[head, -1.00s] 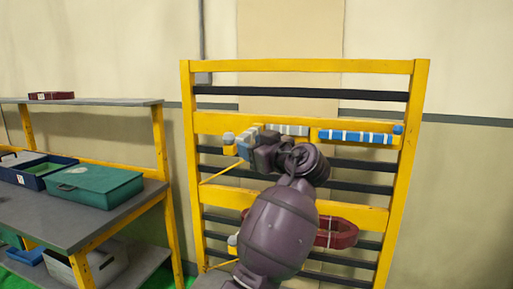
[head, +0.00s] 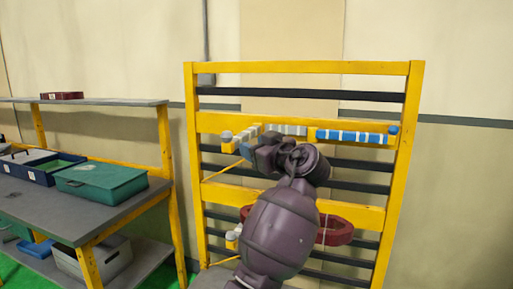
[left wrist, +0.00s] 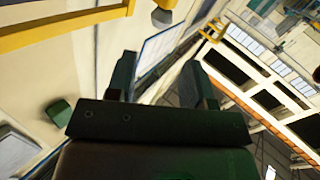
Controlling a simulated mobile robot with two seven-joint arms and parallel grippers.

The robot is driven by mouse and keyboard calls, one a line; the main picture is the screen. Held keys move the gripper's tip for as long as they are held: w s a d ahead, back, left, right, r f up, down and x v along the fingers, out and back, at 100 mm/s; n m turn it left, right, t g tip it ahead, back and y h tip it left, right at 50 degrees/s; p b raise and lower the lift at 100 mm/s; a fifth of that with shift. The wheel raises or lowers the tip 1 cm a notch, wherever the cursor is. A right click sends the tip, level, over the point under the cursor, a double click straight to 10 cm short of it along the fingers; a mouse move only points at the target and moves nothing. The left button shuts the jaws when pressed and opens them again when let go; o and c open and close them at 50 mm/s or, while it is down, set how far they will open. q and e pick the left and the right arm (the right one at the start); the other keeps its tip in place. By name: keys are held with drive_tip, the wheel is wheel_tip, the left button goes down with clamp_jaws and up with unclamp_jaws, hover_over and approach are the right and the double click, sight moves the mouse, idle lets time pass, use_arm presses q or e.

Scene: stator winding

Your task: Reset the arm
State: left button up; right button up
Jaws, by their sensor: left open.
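My left arm rises from the bottom of the head view in front of a yellow rack (head: 300,68). My left gripper (head: 252,148) is at the arm's far end, near the rack's upper yellow crossbeam and mostly hidden behind the wrist. In the left wrist view, the two dark fingers of my left gripper (left wrist: 161,80) stand apart with nothing between them. I cannot tell whether the gripper touches the rack. My right gripper is in neither view.
A blue-and-white striped bar (head: 355,137) lies along the rack's upper crossbeam. A red ring-shaped part (head: 338,231) is partly hidden behind my arm. At left, a workbench (head: 122,203) holds a green box (head: 100,184) and a blue tray (head: 35,176).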

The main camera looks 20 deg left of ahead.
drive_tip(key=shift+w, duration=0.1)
use_arm(q)
drive_tip(key=w+d+m+t+h, duration=0.3)
drive_tip(key=d+m+t+h, duration=0.3)
drive_tip(key=m+t+h, duration=0.45)
drive_tip(key=s+a+f+m+g+h, duration=0.1)
drive_tip(key=s+a+f+m+h, duration=0.2)
drive_tip(key=f, duration=0.8)
drive_tip(key=s+a+f+m+g+h, duration=0.1)
drive_tip(key=s+f+m+g+h, duration=0.2)
drive_tip(key=f, duration=0.8)
drive_tip(key=s+a+f+n+g+y, duration=0.1)
drive_tip(key=s+a+f, duration=0.4)
drive_tip(key=s+f, duration=1)
drive_tip(key=s+a+f+n+g+y, duration=0.1)
drive_tip(key=s+a+f+g, duration=0.3)
drive_tip(key=s+f, duration=1.1)
drive_tip(key=s+a, duration=0.1)
drive_tip(key=s, duration=0.4)
drive_tip(key=shift+s+g, duration=0.3)
drive_tip(key=shift+g, duration=0.05)
